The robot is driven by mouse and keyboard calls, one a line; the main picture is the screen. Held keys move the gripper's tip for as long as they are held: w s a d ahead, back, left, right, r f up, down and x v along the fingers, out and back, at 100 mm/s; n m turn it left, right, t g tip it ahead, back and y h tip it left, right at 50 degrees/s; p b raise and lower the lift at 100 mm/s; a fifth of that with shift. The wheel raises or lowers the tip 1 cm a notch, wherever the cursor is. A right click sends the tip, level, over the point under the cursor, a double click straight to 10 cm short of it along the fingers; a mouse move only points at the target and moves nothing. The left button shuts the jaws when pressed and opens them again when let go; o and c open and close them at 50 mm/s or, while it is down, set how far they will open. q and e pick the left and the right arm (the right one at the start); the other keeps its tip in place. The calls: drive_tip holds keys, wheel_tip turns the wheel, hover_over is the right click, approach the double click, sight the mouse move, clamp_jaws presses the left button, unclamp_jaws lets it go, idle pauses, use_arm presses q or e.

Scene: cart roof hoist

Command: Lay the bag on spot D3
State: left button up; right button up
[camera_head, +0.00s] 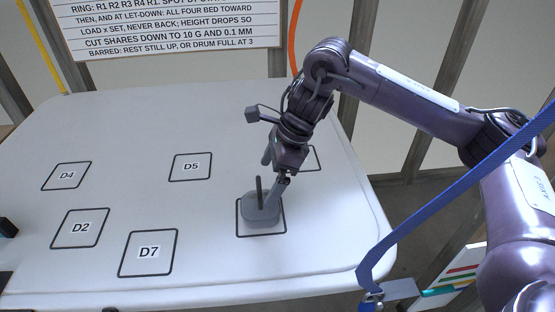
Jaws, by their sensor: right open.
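A small grey bag (260,207) with a dark upright handle sits on a black-outlined square spot (274,228) at the front right of the white table. The bag covers that spot's label, so I cannot read it. My right gripper (273,181) is open and comes down from above right, close over the bag beside its handle. I cannot tell whether a finger touches the bag. My left gripper is not clearly in view.
Spots D5 (191,167), D4 (67,176), D2 (80,228) and D7 (149,253) are bare. Another outlined spot (314,158) is partly hidden behind my right gripper. A blue strap (450,200) crosses at right. The white table's (120,120) back is clear.

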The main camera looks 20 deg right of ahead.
drive_tip(key=shift+v, duration=2.15)
drive_tip(key=shift+f, duration=0.1)
